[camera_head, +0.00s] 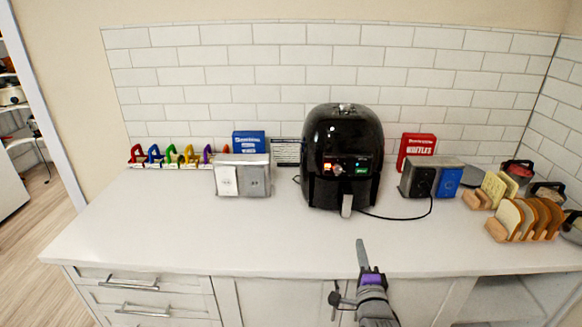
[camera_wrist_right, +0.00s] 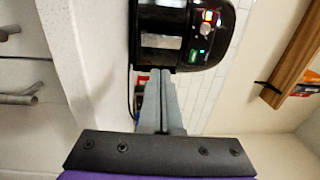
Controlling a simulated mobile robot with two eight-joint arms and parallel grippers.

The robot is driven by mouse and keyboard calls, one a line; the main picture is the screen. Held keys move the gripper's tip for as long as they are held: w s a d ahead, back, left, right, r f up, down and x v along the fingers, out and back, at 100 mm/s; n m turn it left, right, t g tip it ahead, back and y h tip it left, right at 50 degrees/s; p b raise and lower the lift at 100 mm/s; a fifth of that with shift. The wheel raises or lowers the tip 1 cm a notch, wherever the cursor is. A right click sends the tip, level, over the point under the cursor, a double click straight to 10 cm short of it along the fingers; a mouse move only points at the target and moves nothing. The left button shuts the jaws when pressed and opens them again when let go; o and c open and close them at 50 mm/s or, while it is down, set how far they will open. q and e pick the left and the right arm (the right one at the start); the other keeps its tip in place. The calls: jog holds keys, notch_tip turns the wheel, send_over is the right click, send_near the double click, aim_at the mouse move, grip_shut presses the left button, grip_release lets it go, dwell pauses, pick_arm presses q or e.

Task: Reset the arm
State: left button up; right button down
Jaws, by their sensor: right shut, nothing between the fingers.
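My right gripper (camera_head: 361,250) comes in from the bottom of the head view, over the front edge of the white counter (camera_head: 280,235). It is shut and empty, with its fingers pointing toward the air fryer. In the right wrist view the gripper's two grey fingers (camera_wrist_right: 162,85) lie together, with nothing between them. The black air fryer (camera_head: 342,140) stands on the counter beyond the fingertips. It also shows in the right wrist view (camera_wrist_right: 215,45), and the gripper appears apart from it. My left gripper is not seen.
The counter's front left is clear.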

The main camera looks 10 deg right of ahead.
jog(key=shift+s+a+n, duration=0.15)
jog(key=shift+a+n, duration=0.2)
jog(key=shift+n, duration=0.05)
jog(key=s+a+f+n+g+y+p, duration=0.1)
jog(key=s+a+f+n+g, duration=0.1)
jog(key=s+n, duration=0.4)
jog(key=s+a+f+n+g+y+p, duration=0.1)
jog(key=s+a+n+g, duration=0.4)
jog(key=s, duration=0.6)
jog(key=s+a+f+n+g+y+p, duration=0.2)
jog(key=s+a+n+g+p, duration=0.1)
jog(key=s+n, duration=0.5)
jog(key=a+g, duration=0.1)
jog(key=g, duration=0.1)
jog(key=shift+s+f+n+g, duration=0.2)
jog(key=shift+f+n+g, duration=0.15)
jog(key=shift+n+g, duration=0.05)
jog(key=shift+a, duration=0.1)
